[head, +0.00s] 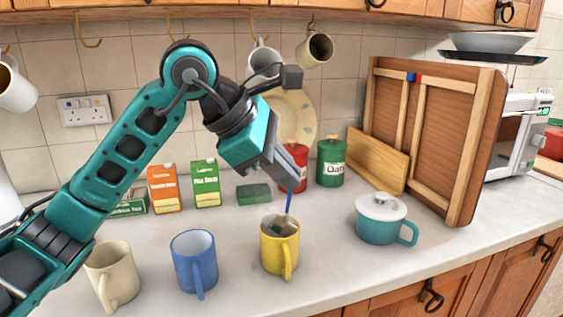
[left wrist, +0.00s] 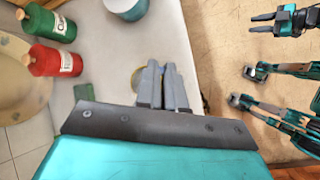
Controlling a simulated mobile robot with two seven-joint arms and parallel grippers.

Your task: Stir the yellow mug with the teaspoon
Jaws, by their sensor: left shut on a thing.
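The yellow mug (head: 280,257) stands upright on the counter in the head view, its handle toward the front. The teaspoon (head: 289,202) has a blue handle and stands nearly upright with its lower end inside the mug. Its bowl is hidden in the mug. My left gripper (head: 294,178) is above the mug, shut on the top of the teaspoon's handle. In the left wrist view its closed fingers (left wrist: 161,88) cover the teaspoon and most of the mug. My right gripper (left wrist: 264,24) shows at the upper right of the left wrist view, its fingers parted and empty, over the floor.
A blue mug (head: 194,262) and a cream mug (head: 113,273) stand left of the yellow mug. A teal lidded pot (head: 381,222) is to the right. Behind are a green sponge (head: 254,194), cartons, a red canister (head: 300,158) and a green canister (head: 331,165).

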